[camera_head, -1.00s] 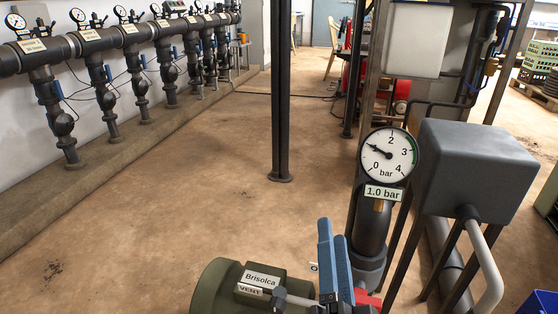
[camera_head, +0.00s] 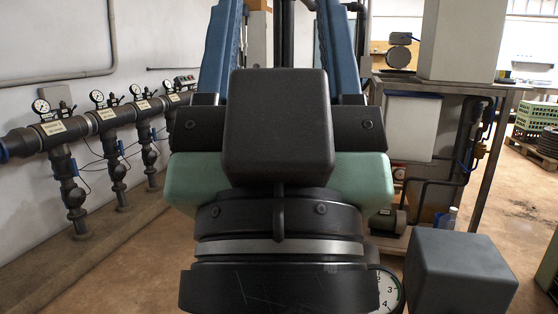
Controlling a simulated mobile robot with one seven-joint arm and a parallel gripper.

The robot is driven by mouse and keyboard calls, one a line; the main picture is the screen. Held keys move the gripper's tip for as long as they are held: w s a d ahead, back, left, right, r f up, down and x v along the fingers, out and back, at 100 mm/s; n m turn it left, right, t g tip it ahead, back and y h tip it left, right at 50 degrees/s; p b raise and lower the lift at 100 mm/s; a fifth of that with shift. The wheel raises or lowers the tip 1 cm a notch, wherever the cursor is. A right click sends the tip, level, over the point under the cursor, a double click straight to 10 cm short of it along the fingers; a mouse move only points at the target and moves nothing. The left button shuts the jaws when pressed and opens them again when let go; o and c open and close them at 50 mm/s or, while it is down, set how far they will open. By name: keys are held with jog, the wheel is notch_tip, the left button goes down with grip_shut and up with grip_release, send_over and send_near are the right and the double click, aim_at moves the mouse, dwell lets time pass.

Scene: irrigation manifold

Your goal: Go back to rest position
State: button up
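My gripper (camera_head: 279,10) is raised close in front of the head camera and fills the middle of the view. Its two blue fingers stand well apart and point up and away. It is open, with nothing seen between the fingers except the background. The fingertips reach the top edge of the picture. My black wrist with green sides hides much of the scene behind and below it. The pressure gauge (camera_head: 390,292) shows only in part at the bottom, right of my wrist; its needle is hidden.
A black manifold pipe (camera_head: 88,127) with several gauges runs along the left wall. A grey box (camera_head: 460,272) stands at the lower right. Behind it are a metal-framed bench (camera_head: 484,143) with a white tank (camera_head: 412,125), and a bottle (camera_head: 448,218). Floor at left is clear.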

notch_tip(320, 180, up, 31)
jog(key=p, duration=2.8)
jog(key=shift+p, duration=0.3)
jog(key=shift+f, duration=0.2)
jog(key=shift+c, duration=0.5)
jog(key=shift+a, duration=0.15)
